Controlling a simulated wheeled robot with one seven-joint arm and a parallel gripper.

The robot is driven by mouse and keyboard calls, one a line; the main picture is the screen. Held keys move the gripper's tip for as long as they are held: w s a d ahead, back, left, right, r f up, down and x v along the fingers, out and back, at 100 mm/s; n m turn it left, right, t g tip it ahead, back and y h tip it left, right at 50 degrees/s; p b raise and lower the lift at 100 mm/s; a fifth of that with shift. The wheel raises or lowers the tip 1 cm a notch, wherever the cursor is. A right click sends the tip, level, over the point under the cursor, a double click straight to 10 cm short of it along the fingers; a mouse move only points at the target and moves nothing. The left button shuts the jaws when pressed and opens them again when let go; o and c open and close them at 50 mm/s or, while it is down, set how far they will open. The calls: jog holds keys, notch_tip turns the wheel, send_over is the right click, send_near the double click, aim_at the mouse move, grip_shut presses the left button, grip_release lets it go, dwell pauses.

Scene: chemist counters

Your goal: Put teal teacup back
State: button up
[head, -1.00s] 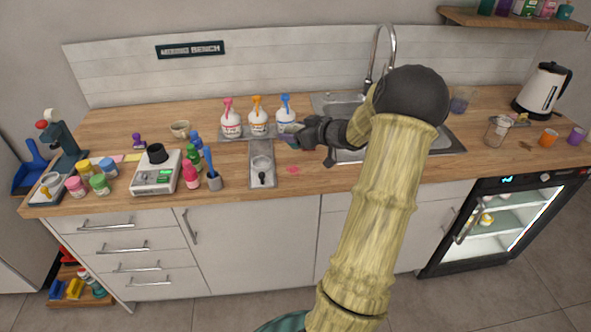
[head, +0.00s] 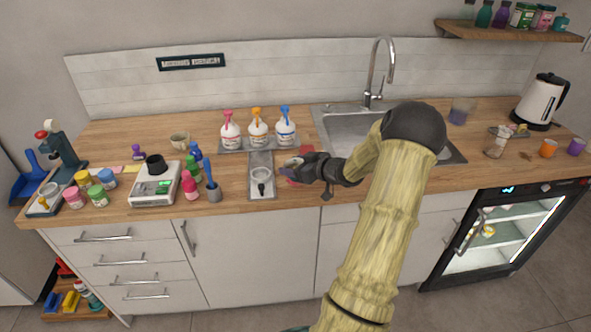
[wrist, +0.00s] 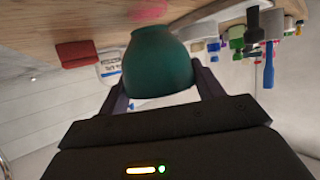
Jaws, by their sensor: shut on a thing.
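The teal teacup (wrist: 158,62) fills the middle of the wrist view, held between the two dark fingers of my gripper (wrist: 157,84). The gripper is shut on it. An orange cup (head: 548,149) and a purple cup (head: 576,147) stand at the counter's far right.
Several pump bottles (head: 258,132) stand on a tray behind my gripper. The grey tray (head: 262,190) lies to its left and the sink (head: 352,128) behind right. A red block (wrist: 77,54) and pink patch (wrist: 148,12) show near the cup. A kettle (head: 543,100) stands at right.

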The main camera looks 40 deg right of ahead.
jog(key=shift+f, duration=0.8)
jog(key=shift+f, duration=0.15)
jog(key=o, duration=1.2)
jog(key=shift+r, duration=0.2)
jog(key=v, duration=1.2)
